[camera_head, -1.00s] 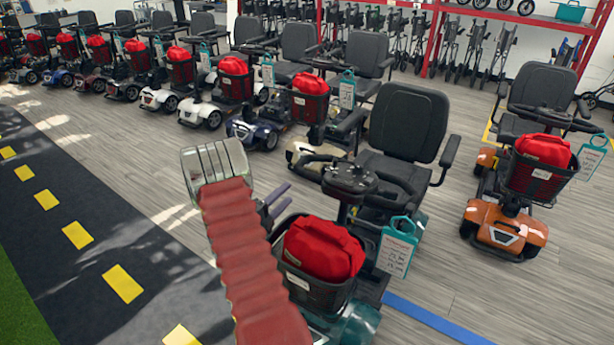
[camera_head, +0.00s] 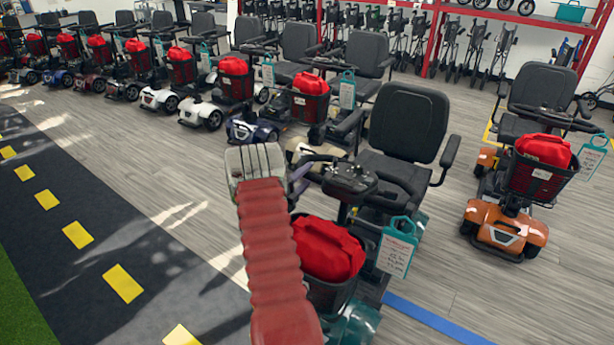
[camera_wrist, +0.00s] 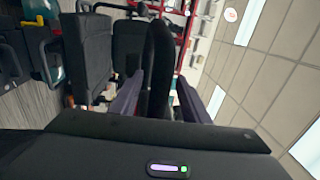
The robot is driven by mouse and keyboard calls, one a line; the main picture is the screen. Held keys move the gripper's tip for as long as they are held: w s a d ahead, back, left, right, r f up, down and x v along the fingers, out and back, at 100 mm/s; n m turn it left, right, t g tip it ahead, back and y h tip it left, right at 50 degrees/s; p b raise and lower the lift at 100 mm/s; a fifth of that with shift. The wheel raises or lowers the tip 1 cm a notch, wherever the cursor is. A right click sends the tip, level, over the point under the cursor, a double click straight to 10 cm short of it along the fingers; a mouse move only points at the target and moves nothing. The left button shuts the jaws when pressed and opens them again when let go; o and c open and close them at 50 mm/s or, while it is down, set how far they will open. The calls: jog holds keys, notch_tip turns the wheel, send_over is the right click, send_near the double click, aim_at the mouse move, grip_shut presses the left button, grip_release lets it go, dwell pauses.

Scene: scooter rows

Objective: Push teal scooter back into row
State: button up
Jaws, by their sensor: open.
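The teal scooter (camera_head: 353,325) stands in the near centre of the head view, in front of the row. It has a black seat (camera_head: 408,122), a basket with a red bag (camera_head: 327,250) and a hanging teal tag (camera_head: 397,246). My red arm covers part of its front and basket. My gripper (camera_head: 300,190) is at the left of the scooter's handlebar and tiller (camera_head: 350,180), partly hidden behind my wrist. In the wrist view my two purple-grey fingers (camera_wrist: 168,98) are apart, with a dark upright seat shape (camera_wrist: 158,70) beyond and between them. I cannot tell whether they touch the scooter.
An orange scooter (camera_head: 505,228) stands to the right. Several parked scooters run to the far left, a white one (camera_head: 203,112) among them. A blue floor line (camera_head: 440,322) lies right of the teal scooter. The dark lane with yellow dashes (camera_head: 122,283) is clear.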

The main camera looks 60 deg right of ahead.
jog(key=shift+s+d, duration=0.1)
jog(key=shift+d, duration=0.4)
grip_shut()
dwell(0.4)
